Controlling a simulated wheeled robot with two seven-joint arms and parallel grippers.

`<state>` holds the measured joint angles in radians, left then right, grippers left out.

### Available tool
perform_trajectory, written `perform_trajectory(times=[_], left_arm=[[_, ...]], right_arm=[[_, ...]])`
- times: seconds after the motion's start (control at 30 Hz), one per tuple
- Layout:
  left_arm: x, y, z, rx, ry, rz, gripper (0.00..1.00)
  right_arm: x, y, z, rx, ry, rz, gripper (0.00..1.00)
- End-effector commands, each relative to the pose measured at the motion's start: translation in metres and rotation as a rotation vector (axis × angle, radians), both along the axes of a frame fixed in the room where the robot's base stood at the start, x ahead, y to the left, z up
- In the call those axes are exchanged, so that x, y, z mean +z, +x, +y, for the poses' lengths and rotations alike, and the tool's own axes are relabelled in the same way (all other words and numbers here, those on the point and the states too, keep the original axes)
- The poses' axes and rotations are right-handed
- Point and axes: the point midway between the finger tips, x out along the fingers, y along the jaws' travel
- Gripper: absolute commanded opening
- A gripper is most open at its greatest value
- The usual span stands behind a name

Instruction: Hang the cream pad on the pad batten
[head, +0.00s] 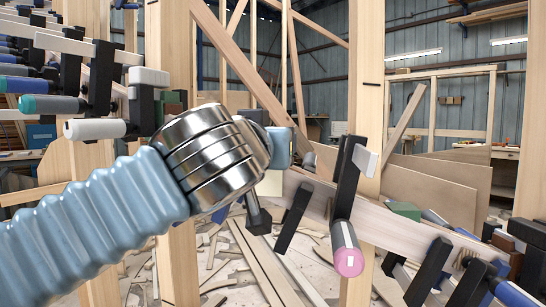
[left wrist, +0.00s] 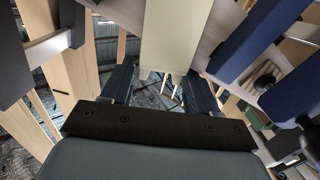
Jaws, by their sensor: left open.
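My left arm crosses the head view, and its gripper (head: 259,215) is mostly hidden behind the metal wrist, with one dark finger showing. The left wrist view shows that gripper (left wrist: 160,88) open, its two dark fingers apart. The cream pad (left wrist: 176,38) is a flat, pale strip in front of the gap between the fingers; I see no finger closed on it. A cream patch just behind the wrist in the head view (head: 271,184) looks like the same pad. I cannot tell which rail is the pad batten. My right gripper is not in view.
A pale wooden rail (head: 400,228) with black clamps runs at right; one has a pink-ended handle (head: 347,255). More clamps crowd the upper left (head: 95,80). Upright posts (head: 365,90) flank the arm. A dark blue bar (left wrist: 258,40) lies right of the pad. Offcuts litter the floor.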

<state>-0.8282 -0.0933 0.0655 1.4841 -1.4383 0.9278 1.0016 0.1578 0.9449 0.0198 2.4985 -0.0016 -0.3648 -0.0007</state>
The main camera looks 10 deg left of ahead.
Motion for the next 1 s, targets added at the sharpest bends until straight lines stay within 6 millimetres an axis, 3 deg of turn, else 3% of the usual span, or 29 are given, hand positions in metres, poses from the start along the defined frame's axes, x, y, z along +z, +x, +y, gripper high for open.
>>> perform_trajectory(times=[0.07, 0.4, 0.77, 1.0], left_arm=[[0.000, 0.000, 0.000, 0.000, 0.000, 0.000, 0.56], [0.000, -0.001, 0.000, 0.000, 0.000, 0.000, 0.07], [0.008, 0.000, 0.000, 0.000, -0.002, 0.000, 0.06], [0.046, 0.000, 0.000, 0.001, -0.003, -0.001, 0.06]], right_arm=[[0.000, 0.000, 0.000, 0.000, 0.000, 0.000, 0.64], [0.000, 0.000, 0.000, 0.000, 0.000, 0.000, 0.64], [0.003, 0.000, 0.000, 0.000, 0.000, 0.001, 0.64], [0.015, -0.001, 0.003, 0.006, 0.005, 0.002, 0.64]])
